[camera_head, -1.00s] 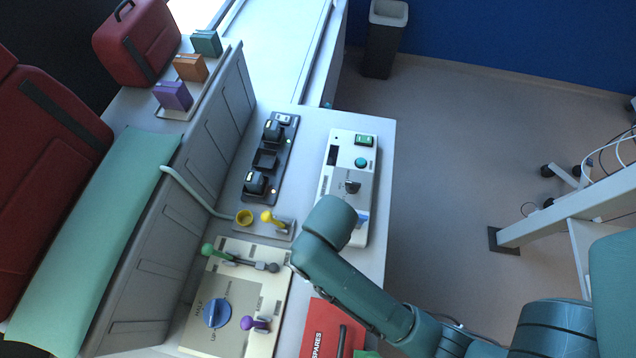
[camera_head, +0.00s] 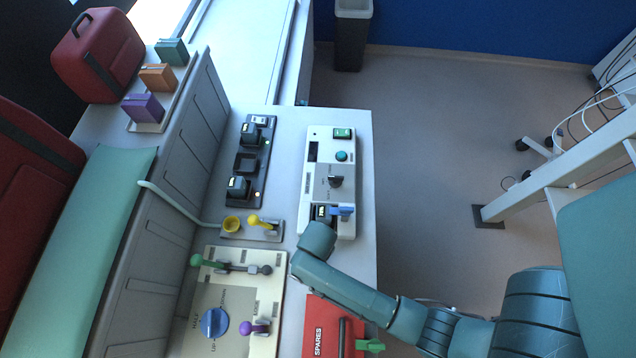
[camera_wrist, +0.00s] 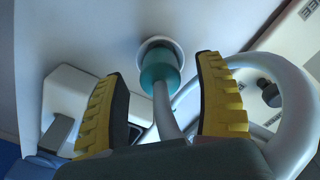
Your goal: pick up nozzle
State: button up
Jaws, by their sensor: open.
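In the wrist view, a teal cylinder (camera_wrist: 160,66) on a pale grey stem, which I take to be the nozzle, sits at a round white collar (camera_wrist: 160,43) on a pale surface. My gripper (camera_wrist: 163,72) is open, with one yellow ridged finger on each side of the cylinder and stem. Gaps show on both sides, and the stem's lower end is hidden by my gripper body. In the head view I cannot make out my gripper or the teal cylinder.
A pale hose (camera_wrist: 306,105) curves close by the right finger. Open floor lies right.

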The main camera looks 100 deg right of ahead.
grip_shut()
dwell(0.3)
